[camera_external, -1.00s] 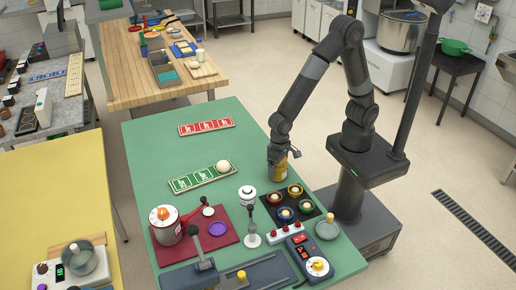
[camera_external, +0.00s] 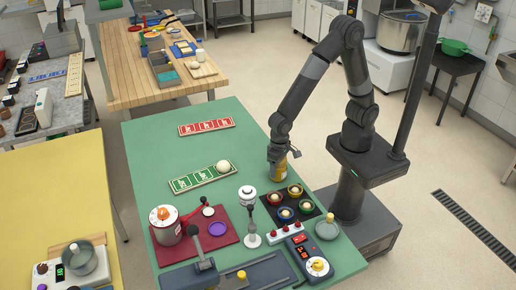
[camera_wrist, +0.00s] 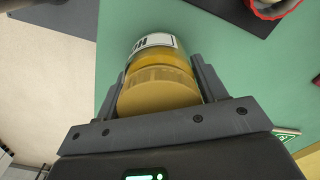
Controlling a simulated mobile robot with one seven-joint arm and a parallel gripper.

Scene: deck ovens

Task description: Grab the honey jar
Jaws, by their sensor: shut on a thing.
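The honey jar (camera_external: 280,172) is yellow and stands near the right edge of the green table (camera_external: 150,150). My gripper (camera_external: 279,160) comes down on it from above. In the wrist view the jar's wide yellow lid (camera_wrist: 158,92) lies between the two fingers (camera_wrist: 160,88), with one finger on each side. A white label with dark letters (camera_wrist: 155,42) shows beyond the lid. My gripper is shut on the jar. I cannot tell whether the jar's base touches the table.
A dark mat with several coloured bowls (camera_external: 269,212) lies just in front of the jar. A green card strip (camera_external: 182,185) with a pale ball (camera_external: 223,166) lies to its left. A red card strip (camera_external: 206,126) lies farther back. The table between the strips is clear.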

